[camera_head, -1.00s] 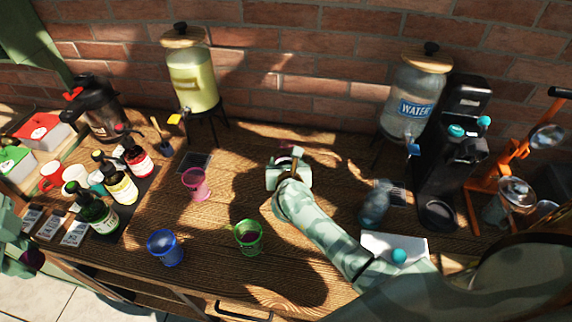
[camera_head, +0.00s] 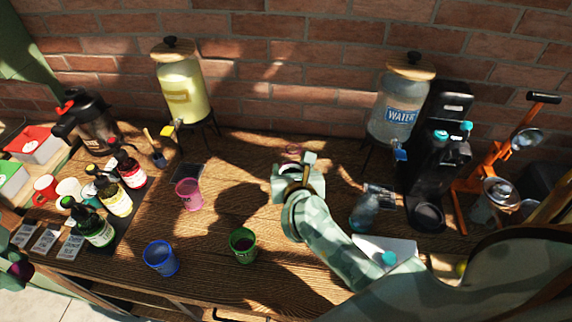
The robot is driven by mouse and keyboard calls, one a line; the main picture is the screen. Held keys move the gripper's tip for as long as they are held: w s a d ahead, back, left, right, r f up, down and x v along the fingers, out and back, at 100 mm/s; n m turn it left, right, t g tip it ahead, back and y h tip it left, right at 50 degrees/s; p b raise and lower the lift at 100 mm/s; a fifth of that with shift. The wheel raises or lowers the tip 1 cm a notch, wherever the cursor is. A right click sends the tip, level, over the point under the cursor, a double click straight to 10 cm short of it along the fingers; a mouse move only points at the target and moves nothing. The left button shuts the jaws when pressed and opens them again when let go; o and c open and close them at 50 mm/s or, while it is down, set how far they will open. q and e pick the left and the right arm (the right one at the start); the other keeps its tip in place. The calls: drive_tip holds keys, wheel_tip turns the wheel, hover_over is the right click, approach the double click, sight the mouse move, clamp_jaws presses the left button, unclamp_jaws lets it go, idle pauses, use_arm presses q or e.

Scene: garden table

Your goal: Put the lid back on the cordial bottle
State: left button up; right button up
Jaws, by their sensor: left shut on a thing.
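Several cordial bottles stand on a dark mat at the left: a red one (camera_head: 131,173), a yellow one (camera_head: 116,201) and a green one (camera_head: 95,229). The green one has a green cap; at this size I cannot tell which other bottles are capped. My left gripper (camera_head: 302,166) is over the middle of the table, well right of the bottles. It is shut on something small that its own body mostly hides. A thin pinkish ring (camera_head: 293,150) shows just beyond its fingers; I cannot tell whether it is the held thing.
Pink (camera_head: 189,195), blue (camera_head: 161,258) and green (camera_head: 243,245) cups stand between gripper and bottles. A yellow-drink dispenser (camera_head: 181,95) and a water dispenser (camera_head: 397,110) stand at the back. A black machine (camera_head: 440,165) and a clear bottle (camera_head: 364,214) are right.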

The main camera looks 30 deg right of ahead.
drive_tip(key=shift+s+a+r, duration=0.1)
drive_tip(key=shift+s+r, duration=0.3)
drive_tip(key=shift+s, duration=0.5)
drive_tip(key=shift+s+d+r, duration=0.1)
drive_tip(key=shift+s+r, duration=0.35)
drive_tip(key=shift+s, duration=0.45)
drive_tip(key=shift+s+a+r, duration=0.1)
drive_tip(key=shift+s+r, duration=0.3)
drive_tip(key=shift+s, duration=0.5)
drive_tip(key=shift+s, duration=0.1)
drive_tip(key=o, duration=0.3)
drive_tip(key=c, duration=0.4)
drive_tip(key=shift+o, duration=0.2)
